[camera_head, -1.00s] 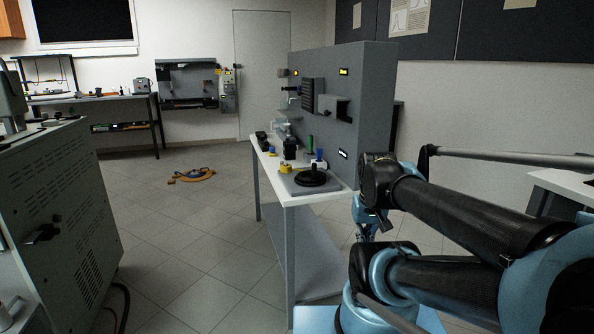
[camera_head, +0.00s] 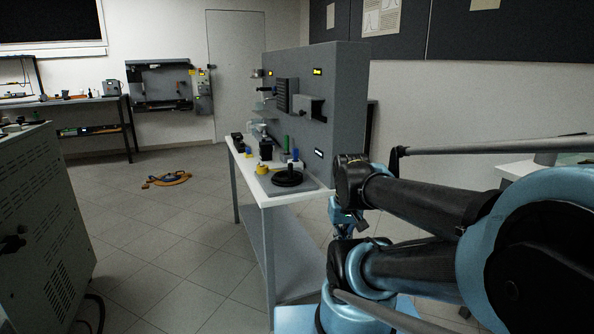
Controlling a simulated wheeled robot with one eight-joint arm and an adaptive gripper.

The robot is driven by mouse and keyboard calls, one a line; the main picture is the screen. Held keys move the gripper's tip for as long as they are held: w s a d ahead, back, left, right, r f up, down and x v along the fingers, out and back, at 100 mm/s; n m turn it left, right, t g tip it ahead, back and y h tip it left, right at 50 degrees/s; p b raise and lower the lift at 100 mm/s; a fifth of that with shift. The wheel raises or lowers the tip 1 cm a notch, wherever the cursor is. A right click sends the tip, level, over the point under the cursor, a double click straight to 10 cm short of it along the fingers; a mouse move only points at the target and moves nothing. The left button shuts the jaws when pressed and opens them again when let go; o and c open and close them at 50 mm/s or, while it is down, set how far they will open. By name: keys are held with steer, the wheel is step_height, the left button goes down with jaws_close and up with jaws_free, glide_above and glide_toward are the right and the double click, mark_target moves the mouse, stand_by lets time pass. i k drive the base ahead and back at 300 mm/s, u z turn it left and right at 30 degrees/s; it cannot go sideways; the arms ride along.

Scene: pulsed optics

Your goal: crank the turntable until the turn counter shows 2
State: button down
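A black round turntable (camera_head: 287,178) with an upright black crank knob lies on a grey plate at the near end of the white bench. A small lit white display (camera_head: 319,153) is on the grey panel above it; its text is too small to read, and I cannot tell whether it is the turn counter. My arm is folded at the right. What looks like my gripper (camera_head: 346,218) hangs beneath the folded links, right of the bench and apart from the turntable. Its fingers are too small and hidden to tell open from shut.
The grey upright panel (camera_head: 345,95) stands along the bench (camera_head: 254,194), with yellow displays and boxes. Small parts, including a yellow one (camera_head: 262,168), stand behind the turntable. A grey cabinet (camera_head: 45,220) is at left. An orange-and-blue object (camera_head: 167,179) lies on otherwise clear floor.

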mark_target(291, 177)
steer(key=k, duration=0.5)
steer(key=u, duration=1.6)
steer(key=i, duration=2.5)
steer(key=z, duration=1.1)
